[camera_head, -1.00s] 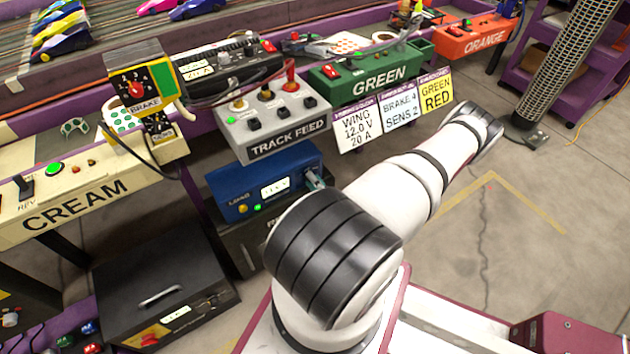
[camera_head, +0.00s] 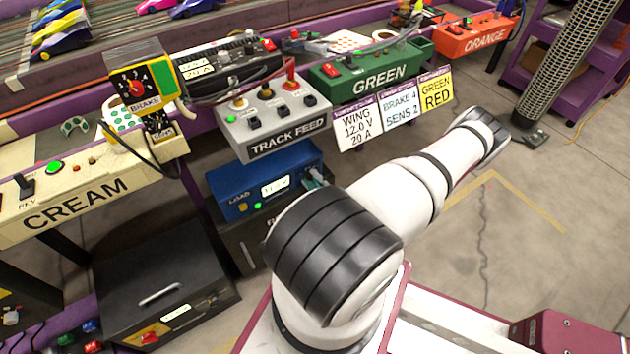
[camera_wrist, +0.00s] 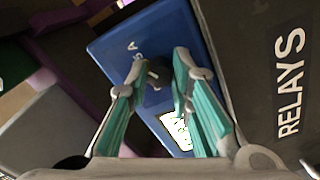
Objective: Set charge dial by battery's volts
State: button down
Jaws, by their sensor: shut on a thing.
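A blue box (camera_head: 228,206) with a small lit display (camera_head: 275,187) and a green light stands below the TRACK FEED panel; its reading is too blurred to tell. In the wrist view, a dark round knob (camera_wrist: 158,76) sits on the blue box's face (camera_wrist: 117,48). The teal fingers of my gripper (camera_wrist: 160,66) are closed around this knob, hiding parts of it. My gripper (camera_head: 314,178) shows only slightly at the box's right end in the head view. A sign (camera_head: 357,127) reads WING, 12.0 V, 20 A. I cannot identify a battery.
The grey TRACK FEED panel (camera_head: 283,142) overhangs the blue box. A dark RELAYS box (camera_wrist: 262,60) lies close beside it in the wrist view. The CREAM panel (camera_head: 83,200) and a black case (camera_head: 205,262) are at the left. The floor at right (camera_head: 530,250) is clear.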

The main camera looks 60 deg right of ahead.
jog(key=shift+m, duration=0.3)
dwell(0.4)
jog(key=c, duration=1.4)
grip_release()
jog(key=shift+c, duration=0.2)
jog(key=v, duration=1.2)
jog(key=shift+f, duration=0.1)
